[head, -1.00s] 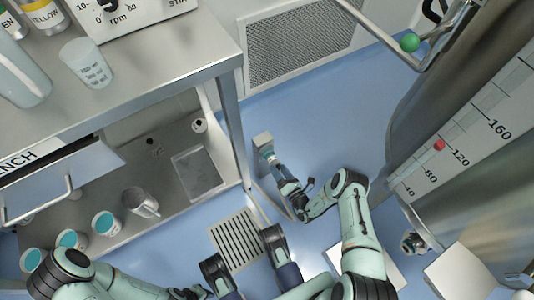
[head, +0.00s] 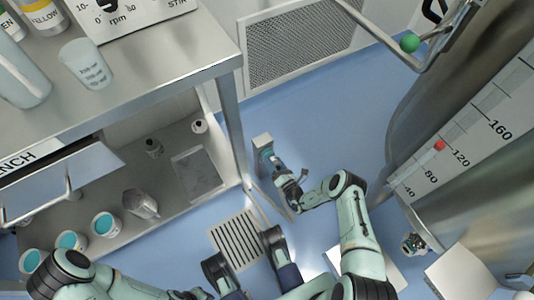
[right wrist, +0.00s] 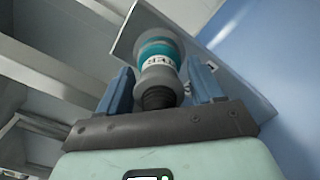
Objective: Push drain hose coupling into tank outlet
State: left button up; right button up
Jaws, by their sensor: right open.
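The drain hose coupling (right wrist: 157,58), grey with a teal band and a white label, shows in the right wrist view in front of a pale plate. My right gripper (right wrist: 158,72) is open, with one blue finger on each side of the coupling. I cannot tell whether the fingers touch it. In the head view my right gripper (head: 270,160) is low beside the bench leg, at a small pale bracket (head: 262,141), and largely hides the coupling. The tank outlet (head: 414,243) is a small metal fitting low on the steel tank (head: 440,90) at the right. My left gripper is not in view.
The steel bench (head: 190,50) stands at the left, its leg (head: 231,130) close to my right gripper. Its lower shelf (head: 185,145) holds several cups and a jug. A floor drain grate (head: 236,240) lies below.

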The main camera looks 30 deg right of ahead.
aim_at(277, 167)
jog(key=c, duration=1.2)
jog(key=shift+s+d+p, duration=0.15)
jog(key=shift+s+p, duration=1)
jog(key=shift+s, duration=0.95)
jog(key=s+p, duration=0.1)
jog(key=s, duration=0.3)
jog(key=shift+d, duration=0.15)
jog(key=shift+s+d, duration=0.1)
jog(key=shift+d, duration=0.05)
